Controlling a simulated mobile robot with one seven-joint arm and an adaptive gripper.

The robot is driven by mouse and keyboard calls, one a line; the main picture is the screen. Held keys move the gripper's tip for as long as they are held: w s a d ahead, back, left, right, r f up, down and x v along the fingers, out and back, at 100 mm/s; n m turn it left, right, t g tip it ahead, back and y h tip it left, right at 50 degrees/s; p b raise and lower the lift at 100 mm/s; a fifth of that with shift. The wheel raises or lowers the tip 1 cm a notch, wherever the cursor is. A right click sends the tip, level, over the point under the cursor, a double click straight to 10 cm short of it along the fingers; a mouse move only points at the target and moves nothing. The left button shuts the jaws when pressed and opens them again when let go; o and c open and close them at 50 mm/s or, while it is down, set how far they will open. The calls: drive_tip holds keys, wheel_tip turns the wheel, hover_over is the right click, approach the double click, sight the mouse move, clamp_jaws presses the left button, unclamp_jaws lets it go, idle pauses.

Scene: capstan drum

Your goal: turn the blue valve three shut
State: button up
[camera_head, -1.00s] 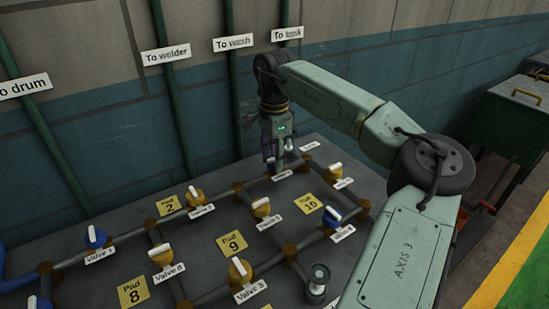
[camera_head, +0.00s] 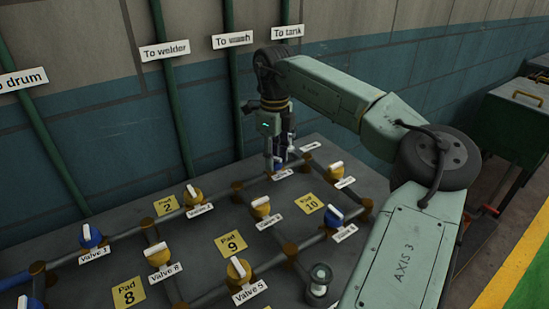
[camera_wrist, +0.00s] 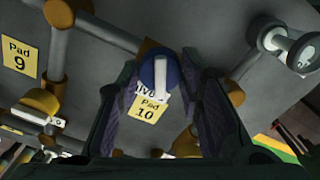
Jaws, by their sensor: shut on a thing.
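The blue valve three (camera_wrist: 174,72) shows in the wrist view between my fingers, a blue round knob with a white bar handle (camera_wrist: 161,78). The bar runs up and down in that view, and the valve's label is mostly covered. My gripper (camera_head: 279,157) is at the back of the panel in the head view, pointing down, with its fingers shut on this valve. There the fingers hide most of the knob. In the wrist view the two dark finger pads stand on either side of the knob.
The grey panel (camera_head: 215,265) carries pipes and several yellow valves. Other blue valves stand at front left (camera_head: 90,236) and near Pad 10 (camera_head: 333,217). A small round gauge-like fitting (camera_head: 320,278) stands near my forearm. A wall with green pipes (camera_head: 171,110) rises behind the panel.

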sight(275, 157)
drive_tip(key=m+b, duration=0.1)
drive_tip(key=m, duration=0.4)
drive_tip(key=shift+r+m, duration=0.1)
drive_tip(key=shift+m, duration=0.2)
idle(0.4)
drive_tip(key=o, duration=1.2)
wheel_tip(275, 157, up, 12)
drive_tip(key=shift+f, duration=0.1)
